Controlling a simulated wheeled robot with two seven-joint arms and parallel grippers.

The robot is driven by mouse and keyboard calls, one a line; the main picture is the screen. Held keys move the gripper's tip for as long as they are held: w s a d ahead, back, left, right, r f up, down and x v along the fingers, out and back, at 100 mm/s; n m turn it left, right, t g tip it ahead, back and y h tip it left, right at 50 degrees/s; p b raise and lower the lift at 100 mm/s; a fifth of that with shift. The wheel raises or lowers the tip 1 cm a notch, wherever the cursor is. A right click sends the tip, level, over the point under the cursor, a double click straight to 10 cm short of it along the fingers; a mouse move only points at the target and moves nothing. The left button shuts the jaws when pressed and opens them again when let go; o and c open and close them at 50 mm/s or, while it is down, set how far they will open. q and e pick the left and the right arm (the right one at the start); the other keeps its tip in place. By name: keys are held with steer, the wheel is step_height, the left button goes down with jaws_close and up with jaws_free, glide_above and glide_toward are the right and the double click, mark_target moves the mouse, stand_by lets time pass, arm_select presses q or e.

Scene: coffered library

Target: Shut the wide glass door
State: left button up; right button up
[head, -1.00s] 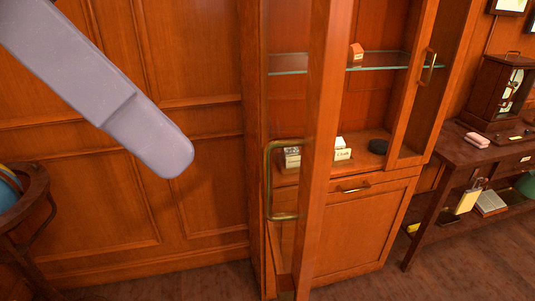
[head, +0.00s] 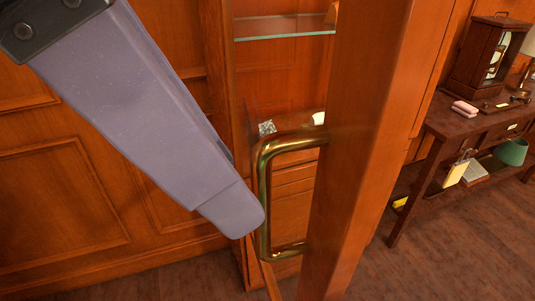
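The wide glass door stands open, swung out toward me. Its wooden frame (head: 362,130) is seen nearly edge-on and fills the middle of the head view. Its brass handle (head: 264,185), a bent upright bar, sticks out to the left of the frame. My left gripper (head: 243,217) comes in from the upper left, with its tip right beside the handle's upright bar. I cannot tell whether it touches the bar. Only one pale finger shows clearly, so its opening is hidden. The cabinet's glass shelf (head: 285,36) shows behind the door. My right gripper is not in view.
A dark side table (head: 440,122) on the right carries a wooden-cased instrument (head: 482,58) and a pink item (head: 465,109). Panelled wall (head: 60,200) is on the left. Bare floor (head: 455,255) lies at lower right.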

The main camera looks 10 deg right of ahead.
arm_select(q)
steer(key=shift+b+x, duration=0.4)
steer(key=shift+x, duration=0.95)
steer(key=shift+s, duration=0.15)
jaws_close()
steer(key=shift+r, duration=0.1)
steer(key=shift+d, duration=0.1)
